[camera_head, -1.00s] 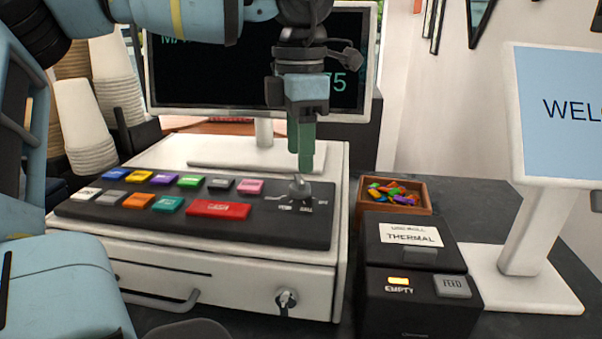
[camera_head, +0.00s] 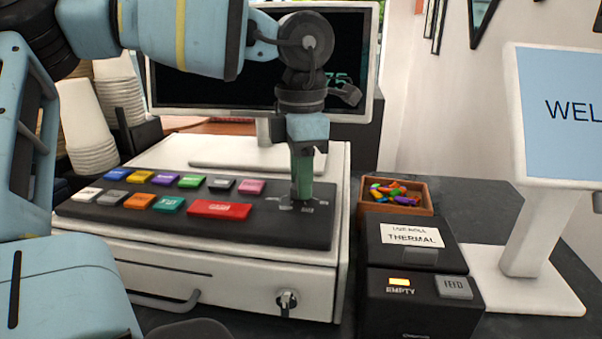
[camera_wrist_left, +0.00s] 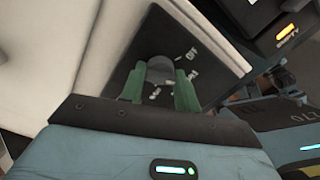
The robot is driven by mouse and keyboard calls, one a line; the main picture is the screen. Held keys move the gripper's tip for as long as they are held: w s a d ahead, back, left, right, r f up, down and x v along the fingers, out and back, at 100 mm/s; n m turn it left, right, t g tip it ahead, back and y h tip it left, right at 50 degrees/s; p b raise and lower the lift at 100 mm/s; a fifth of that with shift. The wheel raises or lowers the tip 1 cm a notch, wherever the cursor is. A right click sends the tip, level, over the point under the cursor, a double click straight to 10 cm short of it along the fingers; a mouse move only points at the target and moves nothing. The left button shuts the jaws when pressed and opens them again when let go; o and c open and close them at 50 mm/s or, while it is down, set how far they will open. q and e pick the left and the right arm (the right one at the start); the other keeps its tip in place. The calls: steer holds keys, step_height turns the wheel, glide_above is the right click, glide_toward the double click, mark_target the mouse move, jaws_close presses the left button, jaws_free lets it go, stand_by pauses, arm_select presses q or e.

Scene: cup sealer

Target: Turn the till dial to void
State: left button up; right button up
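The till dial is a grey knob on the right end of the till's black key panel (camera_head: 110,207). In the left wrist view the dial (camera_wrist_left: 160,70) sits between the two green fingers of my left gripper (camera_wrist_left: 160,82). The fingers are spread, one on each side of it; firm contact cannot be made out. In the head view my left gripper (camera_head: 302,192) points straight down over the dial and hides it. My right gripper is not in view.
Coloured keys, including a red one (camera_head: 220,209), lie left of the dial. The till's screen (camera_head: 215,70) stands behind. To the right are a black thermal printer (camera_head: 415,285), a wooden box (camera_head: 425,192) of colourful bits and a welcome display (camera_head: 560,110). A key lock (camera_head: 287,300) is on the drawer front.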

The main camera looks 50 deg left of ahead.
arm_select(q)
steer(key=shift+c, duration=0.8)
steer(key=shift+m, duration=0.4)
steer(key=m, duration=0.2)
steer(key=shift+m+b, duration=0.35)
steer(key=shift+m, duration=0.05)
steer(key=m, duration=0.4)
steer(key=shift+m, duration=0.7)
steer(key=o, duration=1)
steer(key=shift+c, duration=0.2)
